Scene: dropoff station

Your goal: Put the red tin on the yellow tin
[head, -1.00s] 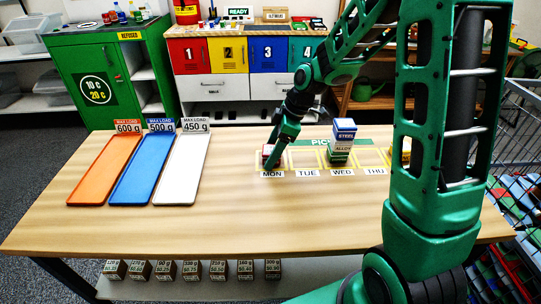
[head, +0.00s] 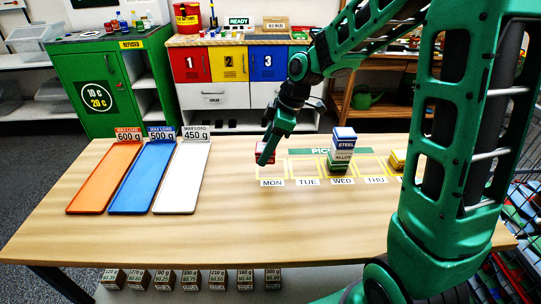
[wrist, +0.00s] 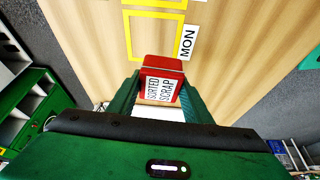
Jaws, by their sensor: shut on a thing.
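The red tin (wrist: 163,68) has a white label reading "SORTED SCRAP" and sits between my fingers in the wrist view. In the head view the red tin (head: 260,153) shows at the tip of my gripper (head: 267,158), near the MON square and seemingly above the table. My gripper is shut on it. The yellow tin (head: 398,159) is at the right of the pick area, past the THU label, partly hidden by my arm. The bare MON square (wrist: 155,35) shows ahead of the red tin in the wrist view.
A blue "STEEL" tin (head: 344,138) stands on a green "ALLOY" tin (head: 340,161) at WED, between the red and yellow tins. Orange (head: 75,208), blue (head: 117,208) and white (head: 163,206) trays lie empty on the left. The table's front is clear.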

